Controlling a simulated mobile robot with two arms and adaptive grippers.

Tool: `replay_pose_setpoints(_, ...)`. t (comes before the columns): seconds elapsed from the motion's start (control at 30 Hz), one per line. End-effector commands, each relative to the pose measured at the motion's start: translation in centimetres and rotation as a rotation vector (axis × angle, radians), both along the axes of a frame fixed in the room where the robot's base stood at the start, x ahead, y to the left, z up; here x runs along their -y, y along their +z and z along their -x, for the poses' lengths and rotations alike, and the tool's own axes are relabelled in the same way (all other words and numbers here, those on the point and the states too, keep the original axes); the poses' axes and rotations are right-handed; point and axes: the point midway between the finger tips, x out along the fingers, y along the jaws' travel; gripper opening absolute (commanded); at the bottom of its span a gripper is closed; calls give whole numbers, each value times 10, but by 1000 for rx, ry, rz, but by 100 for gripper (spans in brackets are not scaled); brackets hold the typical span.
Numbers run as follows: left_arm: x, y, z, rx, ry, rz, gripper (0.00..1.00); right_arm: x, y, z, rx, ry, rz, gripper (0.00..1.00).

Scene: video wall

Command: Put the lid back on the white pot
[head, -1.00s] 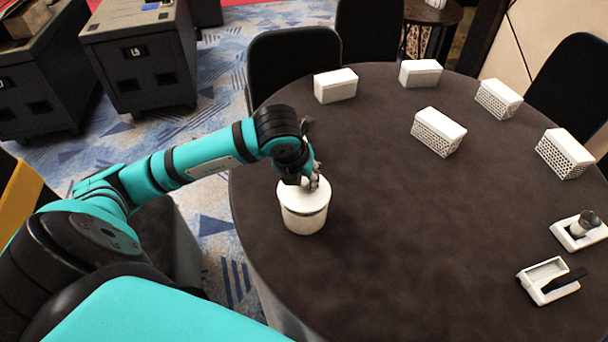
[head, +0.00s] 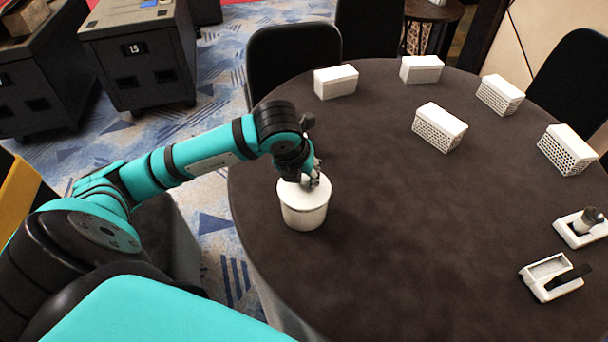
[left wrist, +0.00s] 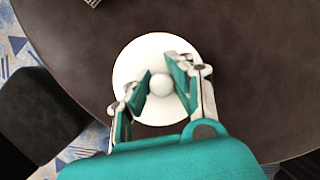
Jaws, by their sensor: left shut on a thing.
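The white pot (head: 303,216) stands upright on the dark round table near its left edge. The white lid (head: 289,190) is on top of the pot and looks level. In the left wrist view the round lid (left wrist: 137,63) hides the pot below it. Its round knob (left wrist: 161,84) is between the fingers of my left gripper (left wrist: 161,85). My left gripper (head: 310,181) is over the lid in the head view and is shut on the knob. Whether the lid is fully seated all round cannot be told. My right gripper is not in view.
The table (head: 400,250) is clear around the pot. Several white perforated boxes, one of them here (head: 438,128), stand farther back and right. Two white holders (head: 551,277) (head: 581,228) are at the right edge. Black chairs (head: 290,65) surround the table.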

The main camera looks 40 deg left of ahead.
Motion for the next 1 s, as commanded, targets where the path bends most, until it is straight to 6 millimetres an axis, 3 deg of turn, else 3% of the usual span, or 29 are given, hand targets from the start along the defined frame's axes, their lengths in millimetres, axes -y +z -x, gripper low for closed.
replay_pose_setpoints(1.0, 0, 0, 0, 1, 0, 0, 0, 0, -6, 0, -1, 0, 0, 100)
